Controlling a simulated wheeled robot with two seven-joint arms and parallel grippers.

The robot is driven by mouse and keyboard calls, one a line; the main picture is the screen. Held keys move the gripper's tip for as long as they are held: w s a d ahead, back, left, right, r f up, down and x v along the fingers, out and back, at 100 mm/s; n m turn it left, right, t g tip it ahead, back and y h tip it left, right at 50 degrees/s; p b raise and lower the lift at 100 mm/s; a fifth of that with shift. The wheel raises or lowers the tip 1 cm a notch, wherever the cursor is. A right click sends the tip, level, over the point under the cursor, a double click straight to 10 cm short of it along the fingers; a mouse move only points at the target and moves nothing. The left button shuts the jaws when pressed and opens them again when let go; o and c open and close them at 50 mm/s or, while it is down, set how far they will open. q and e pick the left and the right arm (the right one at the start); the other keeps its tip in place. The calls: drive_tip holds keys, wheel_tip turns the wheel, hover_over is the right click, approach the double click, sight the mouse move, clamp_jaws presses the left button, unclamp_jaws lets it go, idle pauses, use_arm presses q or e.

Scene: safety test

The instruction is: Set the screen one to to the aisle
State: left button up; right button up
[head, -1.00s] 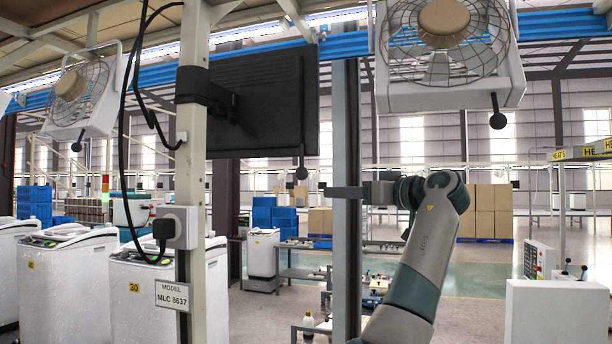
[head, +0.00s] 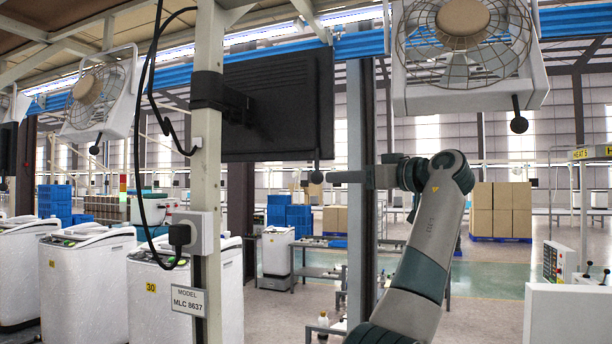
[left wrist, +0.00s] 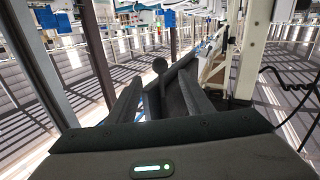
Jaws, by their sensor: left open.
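The screen (head: 275,105) is a dark flat panel on a bracket fixed to a pale post, high in the middle left of the head view. In the left wrist view, the fingers of my left gripper (left wrist: 160,95) are apart. My right gripper is not in view.
The post (head: 208,150) carries a socket box (head: 193,232) with a plug and dark cable (head: 135,110). A dark upright (head: 361,200) stands behind my gripper. A caged fan (head: 465,50) hangs above my arm. White machines (head: 90,270) stand at left.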

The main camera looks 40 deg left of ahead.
use_arm(q)
drive_tip(key=p+x, duration=0.6)
drive_tip(key=x, duration=0.8)
drive_tip(key=shift+a+p, duration=0.15)
drive_tip(key=shift+p, duration=0.2)
drive_tip(key=shift+f, duration=0.1)
clamp_jaws()
